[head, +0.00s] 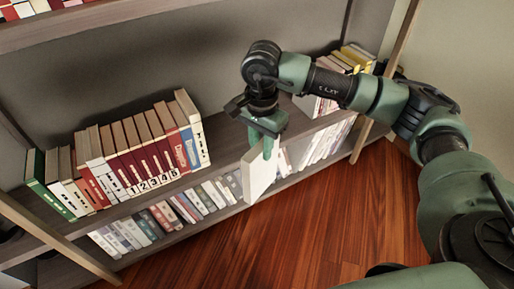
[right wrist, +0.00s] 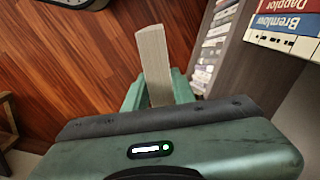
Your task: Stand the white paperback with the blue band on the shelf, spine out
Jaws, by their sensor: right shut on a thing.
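The white paperback (head: 257,176) hangs from my right gripper (head: 266,140) in front of the shelf edge, over the floor. My right gripper is shut on its upper part. The book is close to upright and slightly tilted, with a broad pale face showing. I cannot make out its blue band. In the right wrist view the paperback (right wrist: 153,58) shows a pale, page-like edge between the fingers of my gripper (right wrist: 160,92). The middle shelf (head: 226,141) has a bare stretch behind the gripper. My left gripper is not in view.
A row of books (head: 135,150) stands left of the bare stretch, ending in a blue and white one. More books (head: 318,106) stand to the right, partly behind my arm. The lower shelf holds several books (head: 160,217). A wooden upright (head: 385,75) stands at right.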

